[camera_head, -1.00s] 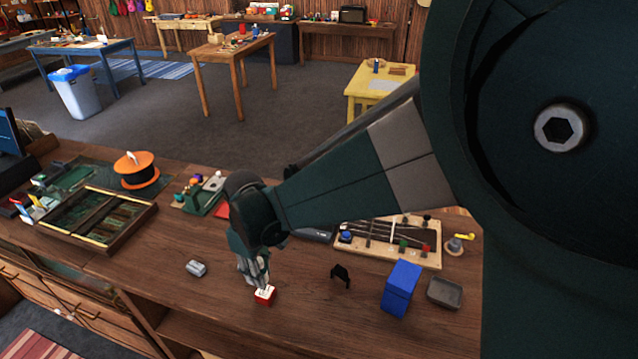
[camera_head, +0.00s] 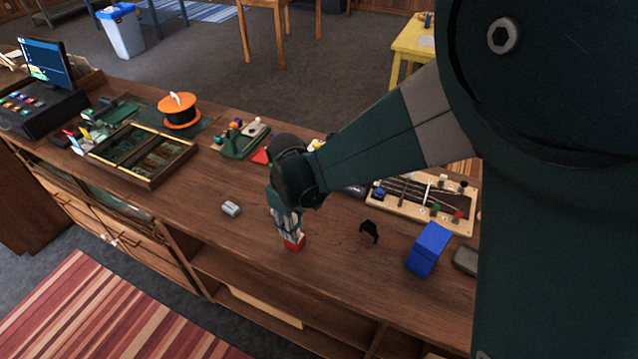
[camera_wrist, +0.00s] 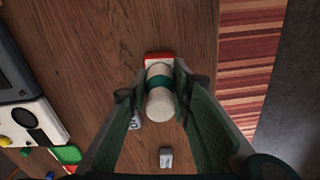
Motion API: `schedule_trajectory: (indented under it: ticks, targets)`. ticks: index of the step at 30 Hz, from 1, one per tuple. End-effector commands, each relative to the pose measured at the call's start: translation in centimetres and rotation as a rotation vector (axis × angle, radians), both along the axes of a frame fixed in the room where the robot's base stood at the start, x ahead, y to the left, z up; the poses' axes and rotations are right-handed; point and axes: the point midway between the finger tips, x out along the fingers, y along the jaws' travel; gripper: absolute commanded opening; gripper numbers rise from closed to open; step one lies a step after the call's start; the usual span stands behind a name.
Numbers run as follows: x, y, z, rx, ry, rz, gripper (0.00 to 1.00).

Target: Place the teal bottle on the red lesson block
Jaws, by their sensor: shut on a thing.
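The teal bottle (camera_wrist: 160,103) shows in the wrist view as a pale cylinder with a teal band, between my two fingers. My gripper (camera_wrist: 158,86) is shut on it. The red lesson block (camera_wrist: 158,56), with a pale upper face, lies just beyond the bottle and is partly hidden by it. In the head view my gripper (camera_head: 290,230) points down right over the red block (camera_head: 294,243). The bottle is hard to make out there, and I cannot tell whether it touches the block.
A small grey object (camera_head: 231,208) lies left of the block. A black stand (camera_head: 369,232) and a blue box (camera_head: 428,248) stand to the right. A fretboard panel (camera_head: 425,200) and a divided tray (camera_head: 141,154) are behind. The counter's front edge is close.

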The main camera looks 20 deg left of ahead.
Motion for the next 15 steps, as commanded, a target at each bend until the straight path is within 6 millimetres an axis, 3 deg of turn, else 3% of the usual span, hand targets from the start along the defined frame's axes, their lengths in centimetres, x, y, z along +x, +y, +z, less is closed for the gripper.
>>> schedule_trajectory:
  ticks: [13, 14, 15]
  targets:
    - [0.0, 0.0, -0.43, 0.0, 0.0, 0.0, 0.1]
    - [0.0, 0.0, -0.39, 0.0, 0.0, 0.0, 0.25]
    - [0.0, 0.0, -0.34, 0.0, 0.0, 0.0, 0.3]
